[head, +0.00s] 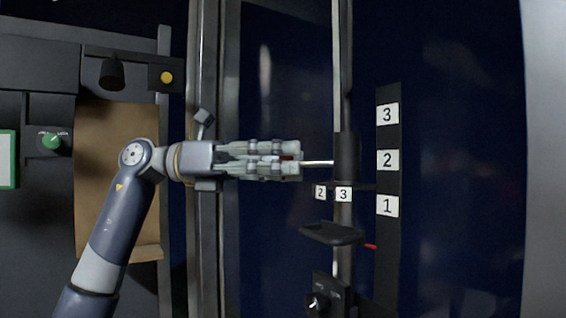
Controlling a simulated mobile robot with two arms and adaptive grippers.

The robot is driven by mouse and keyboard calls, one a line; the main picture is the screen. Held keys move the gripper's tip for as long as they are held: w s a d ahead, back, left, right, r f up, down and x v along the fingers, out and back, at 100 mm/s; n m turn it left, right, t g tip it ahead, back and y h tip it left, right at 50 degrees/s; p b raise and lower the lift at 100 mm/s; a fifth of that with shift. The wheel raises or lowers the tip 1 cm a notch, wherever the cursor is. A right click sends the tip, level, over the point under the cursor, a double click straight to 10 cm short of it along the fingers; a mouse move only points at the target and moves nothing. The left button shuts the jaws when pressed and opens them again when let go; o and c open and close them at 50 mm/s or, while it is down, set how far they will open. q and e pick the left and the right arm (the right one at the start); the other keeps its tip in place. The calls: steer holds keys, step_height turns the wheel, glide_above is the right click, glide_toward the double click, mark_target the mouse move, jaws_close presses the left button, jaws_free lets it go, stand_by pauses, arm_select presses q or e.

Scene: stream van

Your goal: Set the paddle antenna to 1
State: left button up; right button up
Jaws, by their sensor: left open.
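Something small and red shows between the fingertips. Below the sleeve, a collar (331,193) bears labels 2 and 3. A dark flat paddle-like plate (332,234) is under it. A thin red pointer (370,246) lies below the 1 label of the upright scale strip (388,135), marked 3, 2, 1 downward. My right gripper is not in view.
A dark control box with a knob (317,301) is low on the pole. At left are a panel with a green knob (51,141), a yellow button (166,77) and a brown board (105,200). A metal upright (208,60) stands behind my left wrist.

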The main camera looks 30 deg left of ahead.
arm_select(q)
steer(key=v, duration=1.2)
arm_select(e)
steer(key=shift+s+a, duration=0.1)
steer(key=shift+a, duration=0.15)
